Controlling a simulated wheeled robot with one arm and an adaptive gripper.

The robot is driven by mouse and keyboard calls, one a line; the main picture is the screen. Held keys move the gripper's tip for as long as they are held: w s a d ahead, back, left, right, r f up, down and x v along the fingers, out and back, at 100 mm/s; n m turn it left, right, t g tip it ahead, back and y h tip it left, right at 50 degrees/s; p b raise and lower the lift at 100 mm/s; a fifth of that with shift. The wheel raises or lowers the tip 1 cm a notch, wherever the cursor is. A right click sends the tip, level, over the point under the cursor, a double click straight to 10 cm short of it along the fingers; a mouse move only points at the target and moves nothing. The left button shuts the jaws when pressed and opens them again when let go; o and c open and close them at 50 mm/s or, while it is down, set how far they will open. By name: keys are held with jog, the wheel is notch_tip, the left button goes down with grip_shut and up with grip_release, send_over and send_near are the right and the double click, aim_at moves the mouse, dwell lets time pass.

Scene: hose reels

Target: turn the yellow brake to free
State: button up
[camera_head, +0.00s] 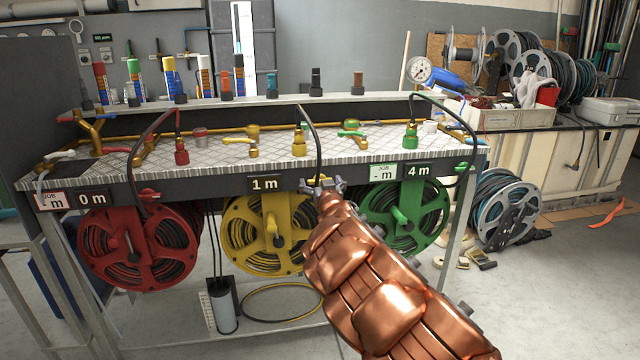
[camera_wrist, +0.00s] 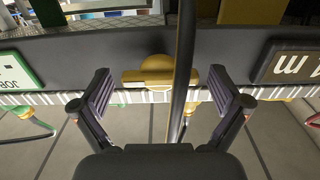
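The yellow brake (camera_wrist: 155,75) sits on the dark front edge of the bench. In the wrist view it shows as a rounded hub with a bar lying roughly along the edge. My gripper (camera_wrist: 165,95) is open, with one finger on each side of the brake and a clear gap to both. A dark hose (camera_wrist: 184,60) runs between the fingers and covers part of the brake's right side. In the head view my gripper (camera_head: 324,187) is at the bench front, right of the 1 m sign, and largely hides the brake. The yellow reel (camera_head: 262,235) is below.
A red reel (camera_head: 138,248) hangs at left and a green reel (camera_head: 405,215) at right. The red brake (camera_head: 148,195) and green brake (camera_head: 461,168) sit on the same edge. Yellow valves (camera_head: 253,147) stand on the bench top.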

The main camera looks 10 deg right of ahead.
jog(key=c, duration=1)
jog(key=shift+f+n+b, duration=0.1)
jog(key=shift+n+b, duration=0.2)
jog(key=shift+b, duration=0.05)
jog(key=n+b, duration=0.3)
jog(key=shift+f+n, duration=0.2)
jog(key=shift+n, duration=0.1)
jog(key=n+b, duration=0.3)
jog(key=n, duration=0.1)
jog(key=n+b, duration=0.3)
jog(key=n, duration=0.1)
jog(key=n+b, duration=0.1)
jog(key=n, duration=0.1)
jog(key=n+b, duration=0.2)
jog(key=n, duration=0.1)
jog(key=shift+r+n, duration=0.2)
jog(key=shift+n, duration=0.1)
